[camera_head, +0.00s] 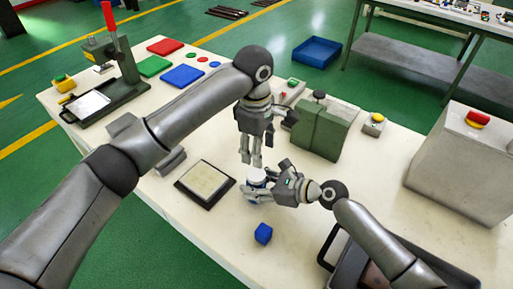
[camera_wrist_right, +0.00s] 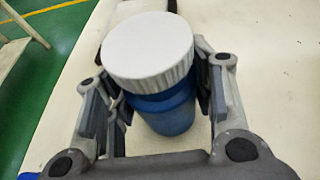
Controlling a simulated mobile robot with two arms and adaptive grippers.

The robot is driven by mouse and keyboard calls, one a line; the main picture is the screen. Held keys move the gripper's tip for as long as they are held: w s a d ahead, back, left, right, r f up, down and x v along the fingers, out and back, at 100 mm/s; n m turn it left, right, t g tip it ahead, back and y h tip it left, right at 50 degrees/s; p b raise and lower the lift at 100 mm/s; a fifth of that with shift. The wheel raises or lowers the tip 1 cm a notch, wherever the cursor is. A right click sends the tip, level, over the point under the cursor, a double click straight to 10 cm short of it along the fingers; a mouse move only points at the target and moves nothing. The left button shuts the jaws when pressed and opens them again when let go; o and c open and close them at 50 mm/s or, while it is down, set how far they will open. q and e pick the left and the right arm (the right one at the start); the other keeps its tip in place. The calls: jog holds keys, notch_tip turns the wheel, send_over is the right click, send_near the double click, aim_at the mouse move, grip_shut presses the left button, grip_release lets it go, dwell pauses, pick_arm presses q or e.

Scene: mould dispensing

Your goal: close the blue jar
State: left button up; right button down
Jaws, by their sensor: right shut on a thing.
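The blue jar (camera_wrist_right: 168,112) stands upright between the fingers of my right gripper (camera_wrist_right: 157,105), which is shut on its body. A white ribbed lid (camera_wrist_right: 148,48) sits on top of the jar; whether it is screwed tight cannot be seen. In the head view, the lid (camera_head: 257,175) shows at the front middle of the table, with my right gripper (camera_head: 264,186) reaching it from the right and hiding part of the jar. My left gripper (camera_head: 251,162) points down just behind and above the lid, apart from it. Its finger gap is too small to judge.
A blue cube (camera_head: 263,234) lies in front of the jar. A dark-framed square plate (camera_head: 205,184) lies to the left. A dark tray (camera_head: 335,247) is front right.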

aim_at(257, 174)
pick_arm(q)
jog(key=n, duration=0.6)
jog(key=shift+s+a+r+n, duration=0.1)
jog(key=shift+s+a+n, duration=0.1)
jog(key=shift+s+n, duration=0.2)
jog(key=shift+f, duration=4.05)
jog(key=shift+c, duration=0.2)
jog(key=c, duration=0.8)
jog(key=shift+m, duration=1.6)
jog(key=o, duration=1.1)
